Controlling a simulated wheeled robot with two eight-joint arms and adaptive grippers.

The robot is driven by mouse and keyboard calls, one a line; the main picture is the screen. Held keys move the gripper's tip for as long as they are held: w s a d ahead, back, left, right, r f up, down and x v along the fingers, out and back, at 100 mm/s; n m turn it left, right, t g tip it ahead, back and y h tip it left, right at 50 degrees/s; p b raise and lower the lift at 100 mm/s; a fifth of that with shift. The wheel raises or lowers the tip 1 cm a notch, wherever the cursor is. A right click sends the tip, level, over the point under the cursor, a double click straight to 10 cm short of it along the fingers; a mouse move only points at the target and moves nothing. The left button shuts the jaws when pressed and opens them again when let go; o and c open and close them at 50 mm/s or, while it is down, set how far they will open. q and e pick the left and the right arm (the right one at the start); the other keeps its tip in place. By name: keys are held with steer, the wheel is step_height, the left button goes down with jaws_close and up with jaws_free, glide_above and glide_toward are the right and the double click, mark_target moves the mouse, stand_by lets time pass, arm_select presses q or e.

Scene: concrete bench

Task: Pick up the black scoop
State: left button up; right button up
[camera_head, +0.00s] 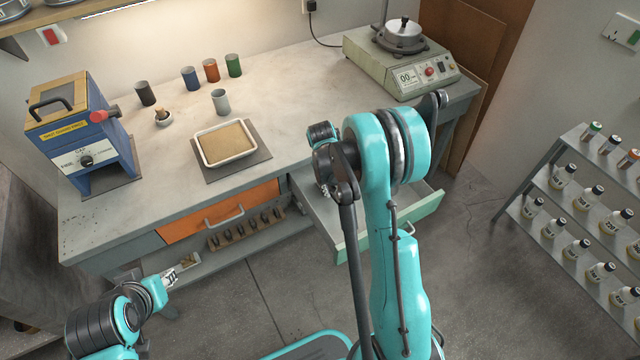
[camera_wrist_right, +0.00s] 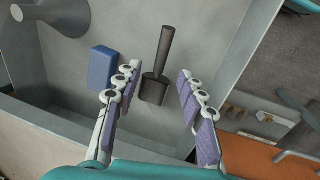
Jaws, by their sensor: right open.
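The black scoop (camera_wrist_right: 154,88) lies in an open drawer, with its handle pointing to the top of the right wrist view. My right gripper (camera_wrist_right: 158,74) is open and empty, with one purple-padded finger on each side of the scoop. I cannot tell how high the fingers are above it. In the head view my right arm reaches over the open drawer (camera_head: 428,208) and hides the scoop and gripper tips. My left gripper (camera_head: 172,277) is low at the left, in front of the bench; its jaw opening is too small to judge.
A blue block (camera_wrist_right: 103,67) lies left of the scoop, close to the left finger. A grey funnel (camera_wrist_right: 62,14) is at the upper left, and the drawer wall (camera_wrist_right: 215,75) runs along the right. On the bench are a white tray (camera_head: 203,152), several cups and a hot plate (camera_head: 400,65).

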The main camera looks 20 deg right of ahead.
mark_target(336, 198)
steer(key=shift+s+d+f+b, duration=0.15)
steer(key=shift+f+b, duration=0.25)
steer(key=shift+f, duration=0.65)
steer(key=f+b, duration=0.1)
steer(key=f, duration=0.2)
steer(key=f+b, duration=0.1)
steer(key=shift+d+f+b, duration=0.25)
steer(key=shift+d+b, duration=0.05)
steer(key=shift+b, duration=0.05)
steer(key=shift+d+f, duration=0.1)
steer(key=shift+f, duration=0.25)
steer(key=shift+r, duration=0.1)
steer(key=shift+c, duration=0.9)
jaws_close()
